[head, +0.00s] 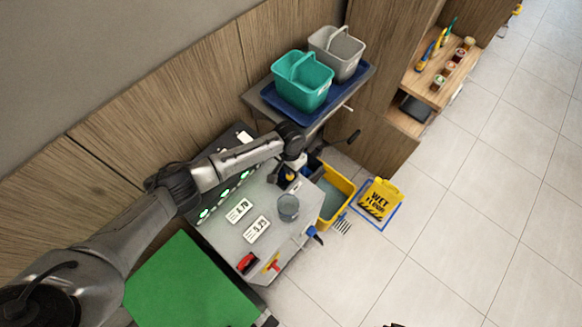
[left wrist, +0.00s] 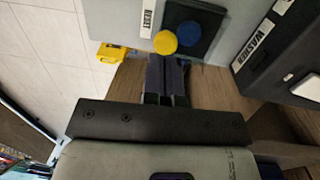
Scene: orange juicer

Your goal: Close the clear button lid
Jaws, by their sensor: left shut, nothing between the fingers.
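A grey machine top (head: 228,225) carries white labels and a round, see-through grey cup-like piece (head: 288,207). I cannot tell whether this piece is the clear button lid, or whether any lid is open. My left gripper (head: 289,179) is over the machine's far right part, just beyond that piece. In the left wrist view, my left gripper (left wrist: 167,70) is shut and empty. Its tips are close to a yellow round button (left wrist: 165,42), with a blue round button (left wrist: 189,34) beside it on a black plate (left wrist: 205,18). Contact cannot be told. My right gripper is not in view.
A black box marked WASHER (left wrist: 285,50) stands close right of the fingers. A yellow mop bucket (head: 337,195) and wet floor sign (head: 379,202) stand beside the machine. Teal (head: 303,82) and grey (head: 337,52) buckets sit behind. A green surface (head: 190,285) lies at front left.

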